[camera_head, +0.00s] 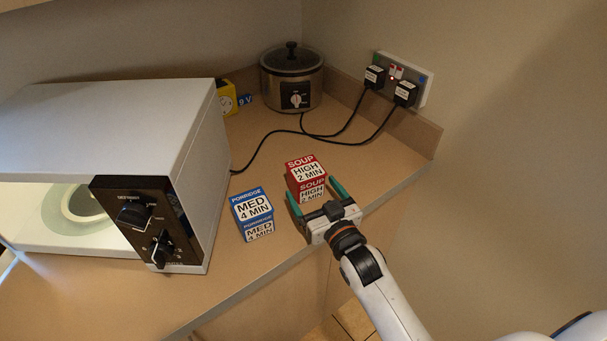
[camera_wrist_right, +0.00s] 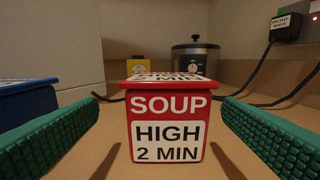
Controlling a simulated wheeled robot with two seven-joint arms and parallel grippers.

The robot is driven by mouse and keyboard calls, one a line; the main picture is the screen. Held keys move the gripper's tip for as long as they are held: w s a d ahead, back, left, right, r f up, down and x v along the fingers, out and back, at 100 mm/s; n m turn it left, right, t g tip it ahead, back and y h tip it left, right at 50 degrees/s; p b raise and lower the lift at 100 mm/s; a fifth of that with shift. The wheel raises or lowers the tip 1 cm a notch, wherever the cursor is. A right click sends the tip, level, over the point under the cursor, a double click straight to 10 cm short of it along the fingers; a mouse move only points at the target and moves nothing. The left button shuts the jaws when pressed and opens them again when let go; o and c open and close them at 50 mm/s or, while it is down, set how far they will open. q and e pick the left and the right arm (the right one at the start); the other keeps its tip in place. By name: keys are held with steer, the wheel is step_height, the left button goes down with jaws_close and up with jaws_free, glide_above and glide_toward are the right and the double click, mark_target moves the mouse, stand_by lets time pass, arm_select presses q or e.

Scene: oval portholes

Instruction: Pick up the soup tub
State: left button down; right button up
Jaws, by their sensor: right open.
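The soup tub (camera_head: 305,172) is a red box with a white label reading "SOUP HIGH 2 MIN". It stands upright on the counter near its front edge. My right gripper (camera_head: 314,198) is open, with its green fingers on either side of the tub's near part. In the right wrist view the tub (camera_wrist_right: 168,122) is centred between the two spread fingers (camera_wrist_right: 160,138), with a gap on each side. My left gripper is not in view.
A blue porridge tub (camera_head: 253,213) stands just left of the soup tub. A white microwave (camera_head: 120,125) with its front open is at the left. A slow cooker (camera_head: 292,78) stands in the back corner, with black cables running across the counter (camera_head: 270,155) to a wall socket (camera_head: 405,78).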

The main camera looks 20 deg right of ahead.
mark_target(302, 169)
steer(key=w, duration=0.2)
steer(key=shift+w+a+r, duration=0.1)
steer(key=shift+w+a, duration=0.05)
steer(key=shift+w, duration=0.2)
steer(key=w+p, duration=0.1)
steer(key=w, duration=0.3)
steer(key=shift+w+r+p, duration=0.1)
steer(key=shift+w+p, duration=0.1)
steer(key=shift+p, duration=0.2)
steer(key=shift+w, duration=0.5)
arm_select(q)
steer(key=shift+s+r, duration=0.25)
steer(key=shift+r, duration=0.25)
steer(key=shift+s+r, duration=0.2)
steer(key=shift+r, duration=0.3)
arm_select(e)
steer(key=c, duration=1.3)
